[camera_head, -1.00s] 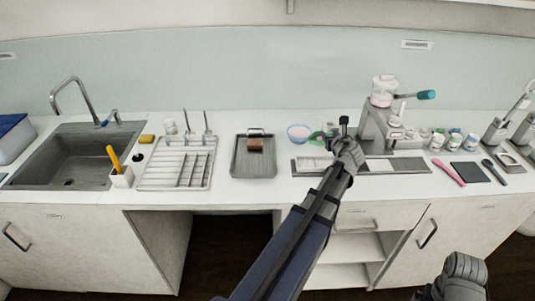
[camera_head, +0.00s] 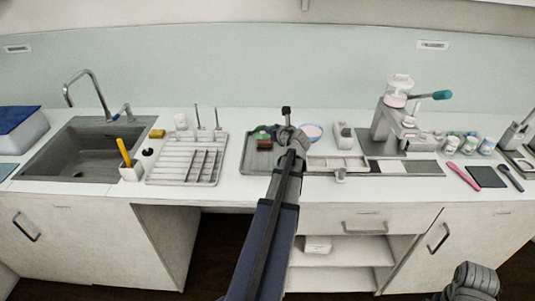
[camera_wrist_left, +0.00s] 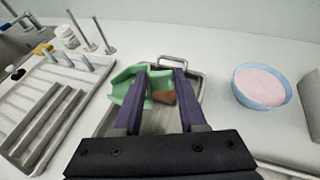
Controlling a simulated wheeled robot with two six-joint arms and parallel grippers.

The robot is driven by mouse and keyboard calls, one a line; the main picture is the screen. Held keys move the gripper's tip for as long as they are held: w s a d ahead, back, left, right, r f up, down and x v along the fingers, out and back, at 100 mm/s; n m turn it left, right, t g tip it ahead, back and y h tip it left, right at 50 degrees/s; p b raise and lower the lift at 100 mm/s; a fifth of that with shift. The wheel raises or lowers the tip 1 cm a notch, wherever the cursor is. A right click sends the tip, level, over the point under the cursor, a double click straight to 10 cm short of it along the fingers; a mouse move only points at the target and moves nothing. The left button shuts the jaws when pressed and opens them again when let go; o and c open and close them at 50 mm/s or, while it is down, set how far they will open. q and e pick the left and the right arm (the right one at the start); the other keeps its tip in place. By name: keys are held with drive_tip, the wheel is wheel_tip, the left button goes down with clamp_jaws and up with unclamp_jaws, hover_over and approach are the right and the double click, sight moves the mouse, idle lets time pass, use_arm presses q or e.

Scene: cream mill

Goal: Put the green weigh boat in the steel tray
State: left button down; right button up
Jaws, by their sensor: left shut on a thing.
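The green weigh boat (camera_wrist_left: 129,80) is between the fingers of my left gripper (camera_wrist_left: 160,75), which is shut on it. In the wrist view it shows over the back left part of the steel tray (camera_wrist_left: 190,86); I cannot tell whether it touches the tray. In the head view the boat (camera_head: 262,132) shows just left of my left gripper (camera_head: 285,135), above the tray (camera_head: 250,163). A brown block (camera_wrist_left: 164,97) lies in the tray, partly behind the fingers. My right gripper (camera_head: 470,283) is at the lower right, away from the counter; its jaws are unclear.
A blue bowl with pink contents (camera_wrist_left: 262,86) stands right of the tray. A white drying rack (camera_head: 187,160) stands to the left, with upright rods behind it. The steel machine (camera_head: 395,125) stands further right. Bare counter lies between rack and tray.

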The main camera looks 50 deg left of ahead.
use_arm(q)
wheel_tip(320, 180, down, 6)
drive_tip(key=b, duration=0.5)
drive_tip(key=shift+b, duration=0.3)
drive_tip(key=shift+f, duration=0.1)
wheel_tip(320, 180, down, 4)
drive_tip(key=b, duration=0.4)
drive_tip(key=shift+r, duration=0.25)
drive_tip(key=c, duration=0.9)
unclamp_jaws()
drive_tip(key=shift+f, duration=0.15)
drive_tip(key=o, duration=0.4)
drive_tip(key=shift+o, duration=0.2)
